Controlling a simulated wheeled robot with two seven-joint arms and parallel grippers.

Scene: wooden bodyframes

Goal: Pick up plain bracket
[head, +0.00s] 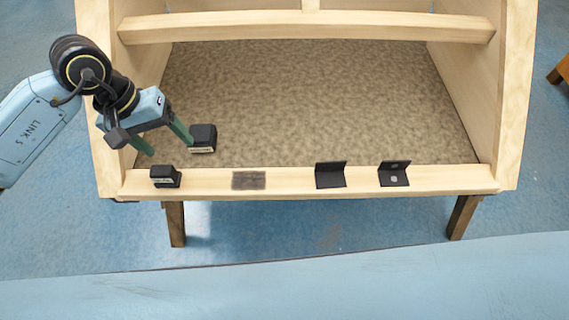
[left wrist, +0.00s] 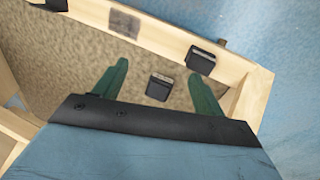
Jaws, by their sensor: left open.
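The plain bracket (head: 330,175) is a black L-shaped piece on the front wooden rail, right of the rail's middle, with no light spots on it. A similar black bracket (head: 394,174) with two light spots stands to its right. My left gripper (head: 163,138) is open over the left part of the frame, well left of the plain bracket. In the left wrist view its green fingers (left wrist: 158,72) stand apart, with a black block (left wrist: 159,87) seen between them. That block (head: 203,138) appears beside the right finger in the head view. My right gripper is not in view.
Another small black block (head: 165,176) sits on the left of the front rail (head: 290,182). A dark grey patch (head: 249,180) lies between it and the plain bracket. The speckled panel (head: 310,100) inside the frame is mostly clear. Wooden side walls (head: 487,90) and a crossbar (head: 310,27) bound it.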

